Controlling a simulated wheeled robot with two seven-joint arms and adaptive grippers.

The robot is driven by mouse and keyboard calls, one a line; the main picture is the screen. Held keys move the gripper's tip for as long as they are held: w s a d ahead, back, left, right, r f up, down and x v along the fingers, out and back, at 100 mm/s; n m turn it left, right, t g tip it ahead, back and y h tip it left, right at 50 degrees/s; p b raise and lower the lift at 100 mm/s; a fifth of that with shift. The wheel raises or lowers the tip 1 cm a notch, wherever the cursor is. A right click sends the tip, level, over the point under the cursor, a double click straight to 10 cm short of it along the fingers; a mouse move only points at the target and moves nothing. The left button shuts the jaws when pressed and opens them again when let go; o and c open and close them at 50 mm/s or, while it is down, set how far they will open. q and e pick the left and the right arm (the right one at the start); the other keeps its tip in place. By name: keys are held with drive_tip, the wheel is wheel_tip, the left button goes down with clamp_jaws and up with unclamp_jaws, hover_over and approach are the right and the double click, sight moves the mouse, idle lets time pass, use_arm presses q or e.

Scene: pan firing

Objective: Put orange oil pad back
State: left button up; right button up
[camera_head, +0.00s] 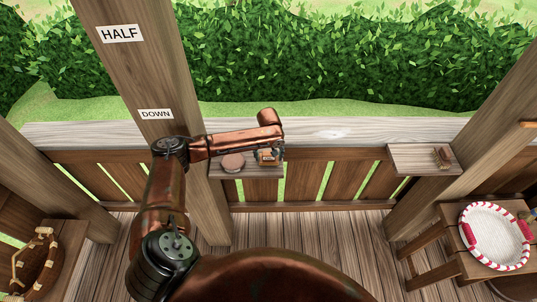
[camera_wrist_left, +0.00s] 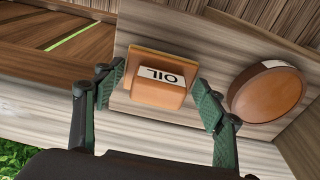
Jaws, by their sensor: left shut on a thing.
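The orange oil pad (camera_wrist_left: 160,90) is a block with a white "OIL" label, seen upside down in the left wrist view. A tan square base (camera_wrist_left: 133,58) shows beneath it. In the head view the pad (camera_head: 268,157) is at the right part of a small wooden shelf (camera_head: 250,172), partly hidden by my gripper. My left gripper (camera_wrist_left: 160,88) is shut on the pad, one finger on each side. I cannot tell whether the pad rests fully on its base. My right gripper is not in view.
A round brown pad (camera_wrist_left: 267,93) with a pale label lies close beside the oil pad. Another shelf (camera_head: 405,155) at the right holds a small brown item (camera_head: 443,157). A red-and-white rimmed basket (camera_head: 467,235) sits on a stool at right. A wooden post (camera_head: 135,75) stands behind my left arm.

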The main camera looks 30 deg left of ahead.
use_arm(q)
drive_tip(key=shift+s+f, duration=0.15)
drive_tip(key=shift+f, duration=0.05)
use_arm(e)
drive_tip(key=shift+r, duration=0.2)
use_arm(q)
drive_tip(key=shift+f, duration=0.1)
drive_tip(key=o, duration=1.1)
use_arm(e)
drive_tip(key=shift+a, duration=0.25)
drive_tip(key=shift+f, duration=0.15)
